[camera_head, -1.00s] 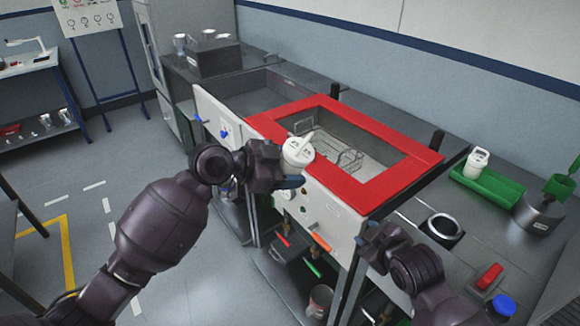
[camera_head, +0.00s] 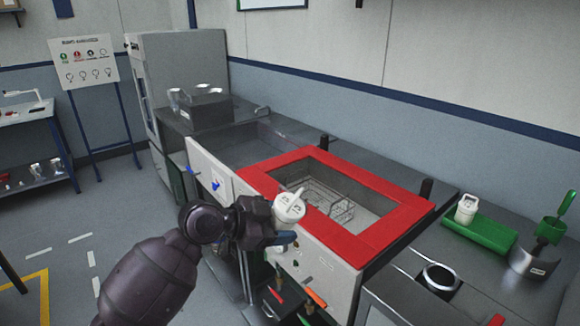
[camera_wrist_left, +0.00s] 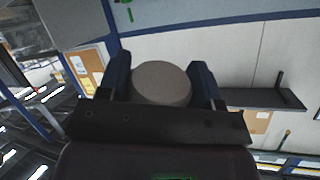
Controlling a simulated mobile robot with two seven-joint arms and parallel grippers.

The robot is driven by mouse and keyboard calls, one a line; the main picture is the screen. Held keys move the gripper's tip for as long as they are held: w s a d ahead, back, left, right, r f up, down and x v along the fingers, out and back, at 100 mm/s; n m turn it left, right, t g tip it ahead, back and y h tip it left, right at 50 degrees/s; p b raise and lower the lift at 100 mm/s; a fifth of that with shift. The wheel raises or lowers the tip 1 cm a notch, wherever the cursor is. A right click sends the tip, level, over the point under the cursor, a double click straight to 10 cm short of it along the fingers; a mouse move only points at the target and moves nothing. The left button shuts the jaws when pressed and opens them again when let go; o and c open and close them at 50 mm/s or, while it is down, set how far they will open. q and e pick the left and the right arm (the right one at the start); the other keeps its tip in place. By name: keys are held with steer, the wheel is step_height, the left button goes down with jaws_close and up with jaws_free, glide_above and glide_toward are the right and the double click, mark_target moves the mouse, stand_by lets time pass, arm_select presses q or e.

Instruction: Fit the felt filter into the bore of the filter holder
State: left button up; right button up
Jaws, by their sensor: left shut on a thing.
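My left gripper (camera_head: 284,238) is shut on a white round piece (camera_head: 290,206), which may be the felt filter. It holds the piece upright above the front edge of the red-rimmed basin. The top of the piece has a raised bar and dark marks. In the left wrist view the piece shows a plain, pale round face (camera_wrist_left: 161,84) between the two fingers. A ring with a dark round opening (camera_head: 440,278) sits on the bench at the right; it may be the filter holder, but I cannot tell. My right gripper is out of view.
The red-rimmed basin (camera_head: 397,224) holds a wire basket (camera_head: 342,210). At the right, a white bottle-like item (camera_head: 467,208) stands at a green tray (camera_head: 482,236), beside a metal container (camera_head: 536,258) with a green scoop. A dark box (camera_head: 207,110) stands at the back left.

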arm_select(q)
steer(key=shift+w+a+n+t, duration=0.3)
steer(key=shift+n+t, duration=0.2)
steer(key=shift+t, duration=0.1)
steer(key=a+n+t+y, duration=0.6)
steer(key=a+n+y, duration=0.2)
steer(key=a, duration=0.1)
steer(key=s+a+f+n+y, duration=0.3)
steer(key=s+a+f, duration=0.3)
steer(key=s+a, duration=0.2)
steer(key=shift+s+f+y, duration=0.35)
steer(key=shift+s+y, duration=0.25)
steer(key=shift+s, duration=0.15)
steer(key=shift+n, duration=0.3)
